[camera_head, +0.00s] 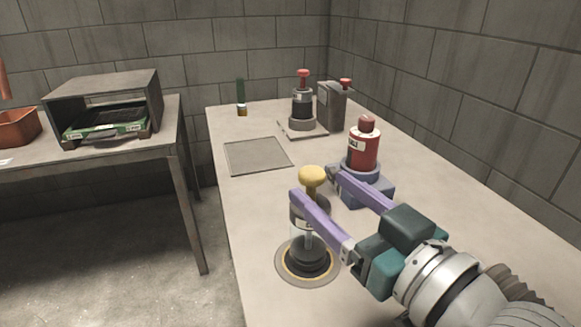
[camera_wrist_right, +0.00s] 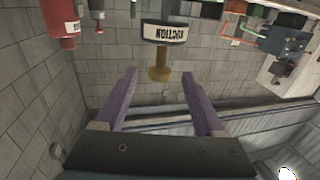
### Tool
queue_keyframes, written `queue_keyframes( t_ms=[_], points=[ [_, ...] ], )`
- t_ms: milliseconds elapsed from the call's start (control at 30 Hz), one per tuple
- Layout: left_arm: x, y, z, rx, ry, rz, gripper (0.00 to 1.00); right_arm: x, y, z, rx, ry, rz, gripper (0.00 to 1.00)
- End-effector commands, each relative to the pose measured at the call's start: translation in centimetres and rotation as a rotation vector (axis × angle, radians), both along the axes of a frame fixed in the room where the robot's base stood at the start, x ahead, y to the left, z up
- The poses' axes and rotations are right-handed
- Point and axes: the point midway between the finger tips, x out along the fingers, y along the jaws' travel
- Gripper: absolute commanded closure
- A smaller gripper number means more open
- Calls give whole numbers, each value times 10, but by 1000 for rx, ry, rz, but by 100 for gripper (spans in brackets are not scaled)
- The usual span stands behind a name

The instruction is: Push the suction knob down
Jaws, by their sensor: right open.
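The suction knob (camera_head: 312,176) is a yellow knob on a short stem, on top of a clear cylinder (camera_head: 303,238) with a dark base, upright on the bench. In the right wrist view the yellow knob (camera_wrist_right: 159,66) shows upside down beside a label (camera_wrist_right: 165,33) reading SUCTION. My right gripper (camera_head: 315,184) is open, its purple fingers reaching in from the right toward the knob's stem. The knob lies between the fingers in the picture; I cannot tell whether they touch it. My left gripper is not in view.
A red cylinder (camera_head: 363,150) on a blue-grey base stands just right of the knob. A dark cylinder with a red knob (camera_head: 303,95) and a grey box (camera_head: 332,105) stand farther back. A flat grey plate (camera_head: 257,155) lies left. A side table (camera_head: 178,125) holds a shelf unit.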

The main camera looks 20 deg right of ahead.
Motion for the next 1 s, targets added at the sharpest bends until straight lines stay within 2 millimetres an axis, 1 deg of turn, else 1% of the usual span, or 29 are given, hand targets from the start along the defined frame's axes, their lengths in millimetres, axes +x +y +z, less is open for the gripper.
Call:
queue_keyframes(
  t_ms=[33,100,200,300,467,833,933,1000],
  points=[
    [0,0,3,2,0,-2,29,-12,-3,1,-2,4,1,29],
    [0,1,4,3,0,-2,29,-25,-6,0,-3,3,1,29],
    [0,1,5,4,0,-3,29,-40,-10,0,-3,3,1,29],
    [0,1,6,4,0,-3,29,-50,-13,0,-3,2,1,29],
    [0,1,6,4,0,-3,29,-56,-15,0,-1,2,1,29],
    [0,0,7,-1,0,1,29,-55,-14,1,-2,3,1,29],
    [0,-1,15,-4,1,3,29,-56,-11,6,-9,40,8,29],
    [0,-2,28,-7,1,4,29,-58,-6,12,-24,108,18,29]
  ],
)
